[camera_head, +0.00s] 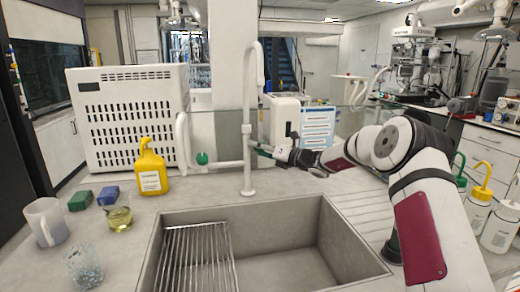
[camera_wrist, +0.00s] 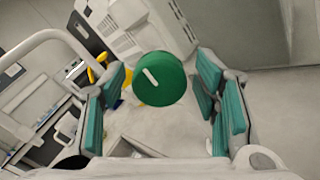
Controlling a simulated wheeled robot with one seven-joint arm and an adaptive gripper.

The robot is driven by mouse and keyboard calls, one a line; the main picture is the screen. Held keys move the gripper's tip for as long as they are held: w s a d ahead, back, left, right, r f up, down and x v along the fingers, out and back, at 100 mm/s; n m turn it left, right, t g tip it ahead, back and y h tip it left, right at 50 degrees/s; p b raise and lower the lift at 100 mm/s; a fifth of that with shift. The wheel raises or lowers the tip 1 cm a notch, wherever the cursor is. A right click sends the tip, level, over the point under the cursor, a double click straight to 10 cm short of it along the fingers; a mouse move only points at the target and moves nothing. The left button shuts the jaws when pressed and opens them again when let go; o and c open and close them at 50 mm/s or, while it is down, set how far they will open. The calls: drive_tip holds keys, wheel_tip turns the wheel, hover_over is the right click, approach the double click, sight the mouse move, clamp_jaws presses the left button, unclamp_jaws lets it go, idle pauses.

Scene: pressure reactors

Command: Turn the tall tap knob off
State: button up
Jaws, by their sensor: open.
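The tall tap (camera_head: 249,110) is a white upright pipe with a hooked top, behind the sink. A white side pipe runs left from it to a round green knob (camera_head: 202,158). My gripper (camera_head: 258,149) is open, close to the tap's upright pipe and to the right of the knob. In the wrist view its teal finger pads stand on both sides of the knob with gaps between, and the knob appears ahead of them.
The sink (camera_head: 285,213) with a wire rack (camera_head: 195,260) lies in front of the tap. A yellow bottle (camera_head: 151,168), a mug (camera_head: 46,222) and two glass beakers stand on the left counter. A white perforated box (camera_head: 130,115) stands behind.

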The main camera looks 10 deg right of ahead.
drive_tip(key=v, duration=1.2)
drive_tip(key=s+a+r+n+g+p, duration=0.1)
drive_tip(key=s+a+r+n+g, duration=0.25)
drive_tip(key=s+a+n, duration=0.3)
drive_tip(key=s+a+r+n+g+p, duration=0.1)
drive_tip(key=s+a+r+n+g, duration=0.1)
drive_tip(key=s+a+n+g, duration=0.35)
drive_tip(key=s+a+r+n+g+h+p, duration=0.1)
drive_tip(key=s+a+n+h, duration=0.15)
drive_tip(key=s+n, duration=0.45)
drive_tip(key=s+a+r+n+h+p, duration=0.1)
drive_tip(key=s+a+n+h, duration=0.15)
drive_tip(key=s, duration=0.85)
drive_tip(key=s+d+n+h+p, duration=0.1)
drive_tip(key=s+d+n+h, duration=0.1)
drive_tip(key=s, duration=0.6)
drive_tip(key=s+d+n+h, duration=0.2)
drive_tip(key=s+d+n, duration=0.2)
drive_tip(key=s+n, duration=0.3)
drive_tip(key=s+d+r+n+h+p, duration=0.1)
drive_tip(key=s+d+n, duration=0.3)
drive_tip(key=s, duration=0.6)
drive_tip(key=shift+s+h+p, duration=0.2)
drive_tip(key=shift+h+p, duration=0.15)
drive_tip(key=shift+h, duration=0.45)
